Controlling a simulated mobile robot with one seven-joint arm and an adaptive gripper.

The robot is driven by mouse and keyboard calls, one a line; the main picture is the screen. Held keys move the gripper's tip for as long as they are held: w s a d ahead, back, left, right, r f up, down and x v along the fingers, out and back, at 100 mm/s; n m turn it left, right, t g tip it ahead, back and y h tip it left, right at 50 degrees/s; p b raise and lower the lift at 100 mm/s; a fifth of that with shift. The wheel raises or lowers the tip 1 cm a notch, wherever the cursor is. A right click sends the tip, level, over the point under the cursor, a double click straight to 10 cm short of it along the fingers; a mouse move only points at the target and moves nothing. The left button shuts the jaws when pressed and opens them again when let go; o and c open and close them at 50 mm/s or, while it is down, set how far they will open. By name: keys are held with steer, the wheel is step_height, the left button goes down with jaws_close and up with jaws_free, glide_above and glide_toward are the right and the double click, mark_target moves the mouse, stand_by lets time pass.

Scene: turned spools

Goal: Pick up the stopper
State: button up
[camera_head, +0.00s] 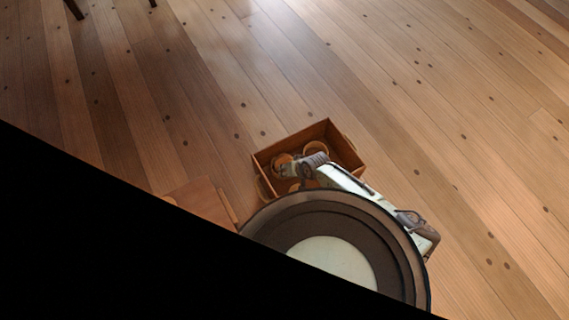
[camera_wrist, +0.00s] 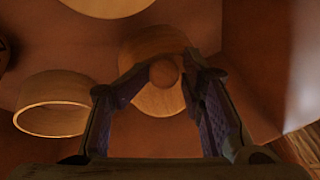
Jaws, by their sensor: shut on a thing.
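The stopper (camera_wrist: 158,99) is a pale wooden round piece with a small knob on top. In the wrist view it is at the upper middle, with its knob between my fingertips. My gripper (camera_wrist: 165,73) is shut on the knob, one finger on each side. In the head view my gripper (camera_head: 289,169) reaches down into an open wooden crate (camera_head: 296,137). There the arm hides part of the contents, and I cannot make out the stopper for certain. Whether the stopper touches the crate floor cannot be told.
In the wrist view a hollow wooden ring-like piece (camera_wrist: 52,104) lies to the left, and another round wooden piece (camera_wrist: 108,5) is at the top edge. The crate wall (camera_wrist: 258,60) rises close on the right.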

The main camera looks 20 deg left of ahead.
jaws_close()
steer(key=shift+r, duration=0.1)
stand_by(0.4)
